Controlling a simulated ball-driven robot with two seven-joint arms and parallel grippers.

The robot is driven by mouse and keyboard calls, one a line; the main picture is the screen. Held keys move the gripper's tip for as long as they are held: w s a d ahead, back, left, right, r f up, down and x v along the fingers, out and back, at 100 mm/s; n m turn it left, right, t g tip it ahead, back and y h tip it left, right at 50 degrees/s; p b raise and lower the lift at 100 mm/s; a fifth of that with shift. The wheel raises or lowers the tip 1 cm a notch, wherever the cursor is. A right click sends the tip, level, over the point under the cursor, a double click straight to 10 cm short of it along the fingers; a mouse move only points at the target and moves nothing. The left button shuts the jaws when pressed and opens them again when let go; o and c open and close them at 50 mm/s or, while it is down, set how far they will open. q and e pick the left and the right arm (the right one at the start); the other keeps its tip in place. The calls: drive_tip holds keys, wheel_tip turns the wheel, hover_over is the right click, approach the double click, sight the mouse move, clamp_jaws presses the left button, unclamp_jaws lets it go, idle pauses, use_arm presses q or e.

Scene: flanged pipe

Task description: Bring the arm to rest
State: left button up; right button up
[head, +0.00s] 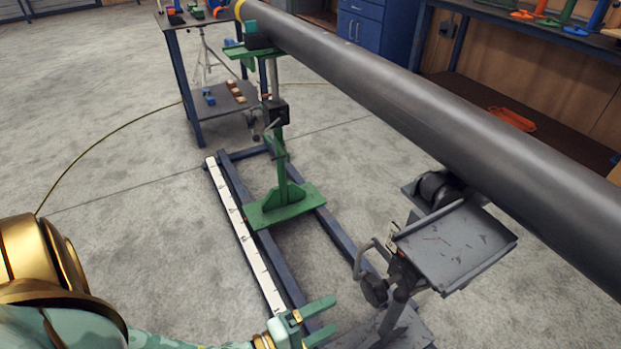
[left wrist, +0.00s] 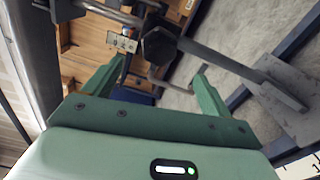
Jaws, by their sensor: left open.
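My left arm comes in at the lower left of the head view. My left gripper (head: 322,322) is open and empty at the bottom middle, with its green fingers pointing right toward the grey stand. In the left wrist view its two fingers (left wrist: 155,85) are spread apart with nothing between them. A long dark pipe (head: 430,110) runs from the top middle to the right edge, resting on a green stand (head: 285,195) and a grey stand (head: 455,245). The grey stand's knob also shows in the left wrist view (left wrist: 160,45), beyond the fingers. My right gripper is not in view.
A floor frame with blue-grey rails and a white measuring strip (head: 240,230) lies under the stands. A small work table (head: 180,80) stands at the back left, and a blue cabinet (head: 362,30) behind the pipe. The concrete floor (head: 110,120) at left is clear except for a thin cable.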

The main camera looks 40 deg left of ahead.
use_arm(q)
drive_tip(key=shift+v, duration=1.05)
